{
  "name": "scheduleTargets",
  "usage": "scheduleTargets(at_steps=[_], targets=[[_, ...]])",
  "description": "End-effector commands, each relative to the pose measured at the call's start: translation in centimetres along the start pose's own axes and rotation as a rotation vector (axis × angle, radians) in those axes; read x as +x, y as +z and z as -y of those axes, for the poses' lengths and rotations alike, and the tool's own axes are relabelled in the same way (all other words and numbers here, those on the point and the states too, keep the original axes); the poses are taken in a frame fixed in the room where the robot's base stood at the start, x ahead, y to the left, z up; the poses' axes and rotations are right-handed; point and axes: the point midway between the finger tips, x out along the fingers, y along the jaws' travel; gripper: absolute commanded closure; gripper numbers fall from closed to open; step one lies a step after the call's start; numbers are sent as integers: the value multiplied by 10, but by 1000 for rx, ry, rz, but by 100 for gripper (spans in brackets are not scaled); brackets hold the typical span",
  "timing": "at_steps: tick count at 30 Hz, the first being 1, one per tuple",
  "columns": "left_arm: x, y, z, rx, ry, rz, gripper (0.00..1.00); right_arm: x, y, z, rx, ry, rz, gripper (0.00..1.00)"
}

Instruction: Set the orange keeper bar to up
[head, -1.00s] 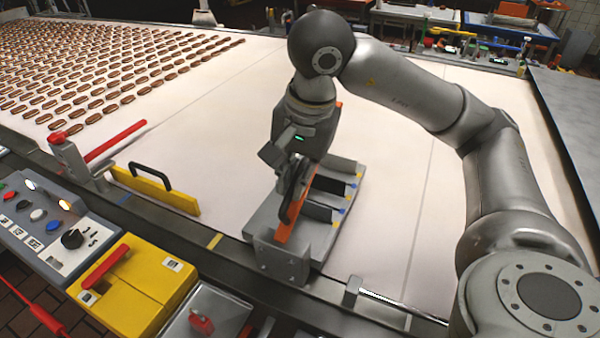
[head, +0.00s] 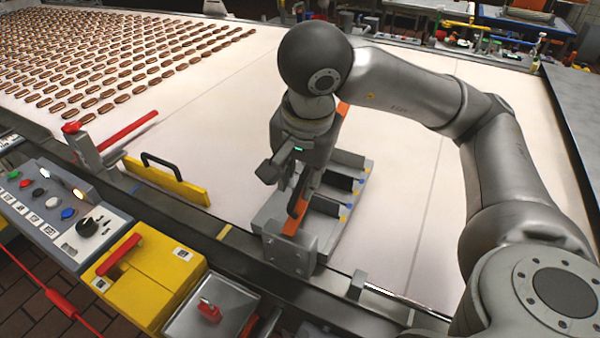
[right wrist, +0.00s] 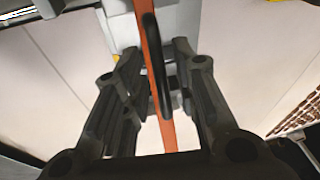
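The orange keeper bar (head: 291,227) runs lengthwise along the left side of a grey fixture (head: 322,236). Its far end shows behind my right gripper; I cannot tell its exact tilt. My right gripper (head: 298,203) is over the bar, pointing down, and hides its middle. In the right wrist view the orange bar (right wrist: 166,132) with a black handle (right wrist: 152,60) passes between the two dark fingers (right wrist: 157,75). The fingers stand apart on either side, with gaps to the handle. My left gripper is not in view.
A yellow plate with a black handle (head: 170,180) and a red lever (head: 128,131) stand to the left. A control panel (head: 60,215) and yellow box (head: 150,275) are at front left. Rows of brown pieces (head: 110,70) lie on the pale belt. The belt right of the fixture is clear.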

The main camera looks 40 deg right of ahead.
Motion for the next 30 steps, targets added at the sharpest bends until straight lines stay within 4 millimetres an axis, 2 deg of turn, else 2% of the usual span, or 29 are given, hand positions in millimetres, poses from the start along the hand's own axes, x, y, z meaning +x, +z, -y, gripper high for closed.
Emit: scheduleTargets(at_steps=[14,30], targets=[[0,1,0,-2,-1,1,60,-6,0,0,0,-1,-1,66],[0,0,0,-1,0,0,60,-68,-1,1,1,-3,-3,66]])
